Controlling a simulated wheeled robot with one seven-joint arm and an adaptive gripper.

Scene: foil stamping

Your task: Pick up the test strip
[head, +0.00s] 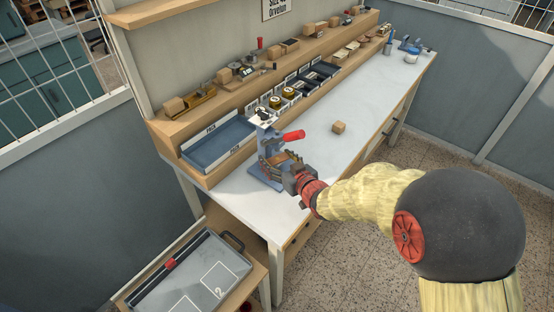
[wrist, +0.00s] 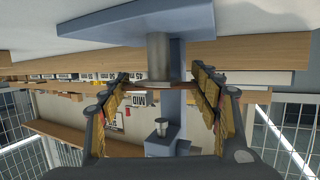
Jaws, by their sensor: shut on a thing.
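The blue-grey stamping press (head: 268,165) with a red handle (head: 293,136) stands on the near end of the white bench. My gripper (head: 283,162) is at the press, on its right side. In the wrist view the picture is upside down, with the press base (wrist: 150,25) at the top and a metal cylinder (wrist: 159,55) below it. My gripper (wrist: 160,82) reaches in with a finger on each side of the cylinder. A thin brown edge, apparently the test strip (wrist: 158,83), spans between the fingertips at the cylinder's end. The strip cannot be made out in the head view.
A blue tray (head: 190,160) lies left of the press. Foil rolls (head: 281,97) and dark bins (head: 318,75) line the back. A side cart (head: 150,270) stands front left.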

